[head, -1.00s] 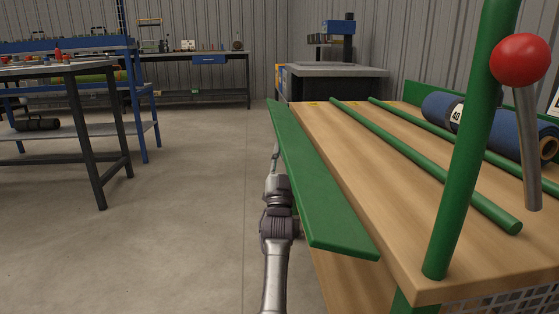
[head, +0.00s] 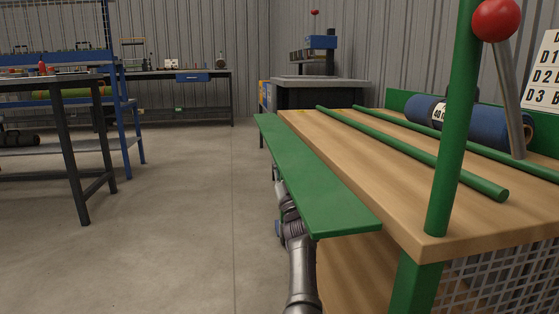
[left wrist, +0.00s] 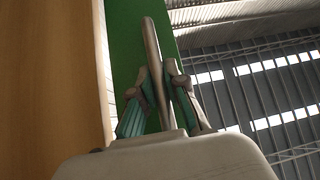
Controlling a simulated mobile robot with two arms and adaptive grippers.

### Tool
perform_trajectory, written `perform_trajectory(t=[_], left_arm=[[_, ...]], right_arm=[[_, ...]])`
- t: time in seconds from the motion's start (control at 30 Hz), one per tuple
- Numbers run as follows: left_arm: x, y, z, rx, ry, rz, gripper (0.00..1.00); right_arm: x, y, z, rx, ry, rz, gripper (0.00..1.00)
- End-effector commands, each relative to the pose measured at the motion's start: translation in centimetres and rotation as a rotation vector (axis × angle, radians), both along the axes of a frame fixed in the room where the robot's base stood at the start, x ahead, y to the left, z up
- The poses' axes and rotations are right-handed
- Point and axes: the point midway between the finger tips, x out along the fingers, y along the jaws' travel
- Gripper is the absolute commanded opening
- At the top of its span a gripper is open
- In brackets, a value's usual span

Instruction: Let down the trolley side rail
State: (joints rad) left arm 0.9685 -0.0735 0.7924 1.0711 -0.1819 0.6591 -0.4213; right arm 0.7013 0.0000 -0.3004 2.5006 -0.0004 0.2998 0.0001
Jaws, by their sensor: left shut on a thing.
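The trolley's side rail (head: 310,175) is a long flat green board along the left edge of the wooden deck (head: 400,180). It leans out to the left, its broad face up, close to level. In the left wrist view the green board (left wrist: 127,45) rises beside the wood. My left gripper (left wrist: 160,82) is shut on a slim grey metal bar (left wrist: 151,42) in front of the green board. In the head view my left arm reaches up under the rail, which hides the fingers. My right gripper is out of view.
A blue roll (head: 480,125) and green bars (head: 440,165) lie on the deck. A dark-legged table (head: 65,150) stands left. The floor (head: 190,220) between is clear.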

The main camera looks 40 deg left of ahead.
Motion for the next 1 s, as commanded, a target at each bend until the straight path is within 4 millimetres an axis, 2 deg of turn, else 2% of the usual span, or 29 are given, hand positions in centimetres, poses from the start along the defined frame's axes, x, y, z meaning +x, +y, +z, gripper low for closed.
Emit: perform_trajectory(t=[0.27, 0.3, 0.43, 0.77, 0.87, 1.0], left_arm=[[-0.1, 0.1, 0.1, 0.000, -0.004, 0.002, 0.00], [-0.1, 0.1, 0.1, 0.001, -0.003, 0.003, 0.16], [-0.1, 0.1, 0.1, 0.000, -0.003, 0.002, 0.38], [-0.1, -0.1, -0.2, 0.000, 0.000, 0.000, 0.39], [-0.4, -0.6, -0.8, 0.000, 0.000, 0.000, 0.39], [-1.3, -2.2, -2.7, -0.002, 0.002, -0.001, 0.39]], right_arm=[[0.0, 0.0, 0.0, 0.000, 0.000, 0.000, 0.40], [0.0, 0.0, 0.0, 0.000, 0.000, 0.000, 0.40], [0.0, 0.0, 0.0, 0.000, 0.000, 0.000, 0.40], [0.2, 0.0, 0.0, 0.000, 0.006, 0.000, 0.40], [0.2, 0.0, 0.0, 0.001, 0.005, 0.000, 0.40], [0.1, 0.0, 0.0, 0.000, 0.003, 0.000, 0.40]])
